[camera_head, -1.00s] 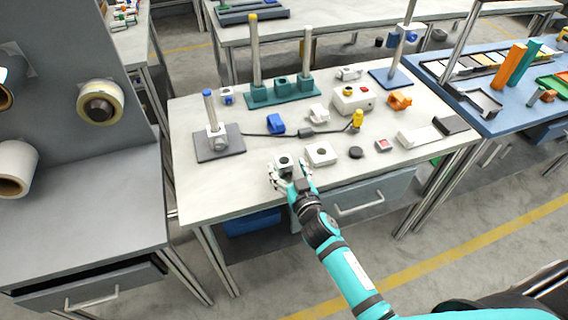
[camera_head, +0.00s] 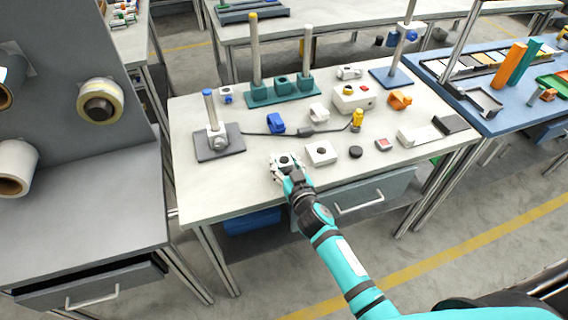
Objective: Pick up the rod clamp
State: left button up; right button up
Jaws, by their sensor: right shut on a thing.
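A small pale clamp-like block with a dark hole (camera_head: 285,159) is at the front edge area of the white table. My right gripper (camera_head: 285,166) is shut on this block from the front, its fingers on either side of it. The fingers hide part of the block, and I cannot tell whether it touches the tabletop. My left gripper is not in view.
A white block with a hole (camera_head: 321,153) stands close to the right of my gripper. A grey base with a rod (camera_head: 219,142) is at the left. A blue clamp (camera_head: 276,123), a white clamp (camera_head: 318,113) and an orange clamp (camera_head: 399,101) lie farther back.

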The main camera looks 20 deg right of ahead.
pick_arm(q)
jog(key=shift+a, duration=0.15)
pick_arm(e)
jog(key=shift+r, duration=0.15)
jog(key=shift+r, duration=0.55)
notch_tip(320, 180, up, 2)
jog(key=shift+r+p, duration=0.15)
jog(key=shift+p, duration=0.25)
pick_arm(q)
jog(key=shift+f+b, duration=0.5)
jog(key=shift+b, duration=0.4)
pick_arm(e)
jog(key=s+d, duration=0.2)
jog(key=s, duration=0.5)
jog(key=s+d+r, duration=0.1)
jog(key=s+d, duration=0.1)
jog(key=s, duration=0.6)
jog(key=shift+s+d+r, duration=0.15)
jog(key=shift+d+r, duration=0.05)
jog(key=shift+d, duration=0.2)
